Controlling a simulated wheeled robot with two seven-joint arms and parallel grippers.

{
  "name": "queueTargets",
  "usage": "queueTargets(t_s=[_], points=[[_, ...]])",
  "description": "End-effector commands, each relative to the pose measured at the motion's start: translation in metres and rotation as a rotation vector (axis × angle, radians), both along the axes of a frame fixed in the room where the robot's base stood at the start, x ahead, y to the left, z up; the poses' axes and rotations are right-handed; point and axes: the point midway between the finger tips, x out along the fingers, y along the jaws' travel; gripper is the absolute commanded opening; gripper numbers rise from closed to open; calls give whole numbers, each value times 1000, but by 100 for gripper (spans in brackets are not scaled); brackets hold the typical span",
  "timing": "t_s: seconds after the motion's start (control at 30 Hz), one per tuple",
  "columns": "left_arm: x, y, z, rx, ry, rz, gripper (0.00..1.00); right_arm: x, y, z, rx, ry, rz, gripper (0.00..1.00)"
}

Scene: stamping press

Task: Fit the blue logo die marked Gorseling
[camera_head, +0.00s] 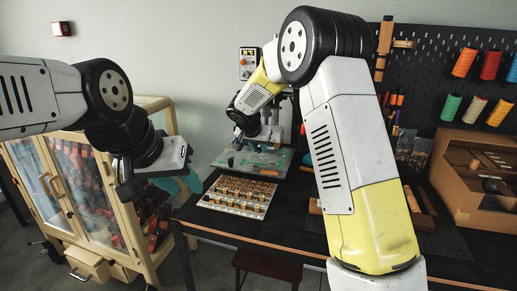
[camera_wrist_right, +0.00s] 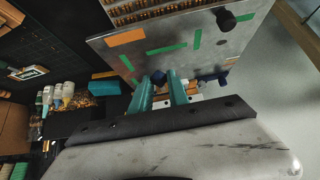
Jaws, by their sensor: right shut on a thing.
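My right gripper (camera_wrist_right: 160,82) has two teal fingers closed around a small dark blue piece (camera_wrist_right: 158,77), mostly hidden between the tips; no marking on it is readable. In the head view, this gripper is at the grey plate (camera_head: 240,161) on the far part of the bench, below the bent arm. The plate also shows in the right wrist view (camera_wrist_right: 175,62), with green and orange strips on it. Another blue piece (camera_wrist_right: 222,77) shows just beyond the fingers. My left gripper (camera_head: 150,172) hangs in front of the cabinet, away from the plate; its fingertips are not clear.
A tray of brass-coloured pieces (camera_head: 208,203) lies on the dark bench, in front of the plate. A glass-door cabinet (camera_head: 138,262) stands left. Small bottles (camera_wrist_right: 57,92) stand beside the plate.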

Motion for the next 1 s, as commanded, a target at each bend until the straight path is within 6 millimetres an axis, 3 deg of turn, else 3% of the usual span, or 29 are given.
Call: queueTargets(t_s=[1.0], points=[[0,0,0,0,0,0,36,28,-9,1,-1,-1,1,0]])
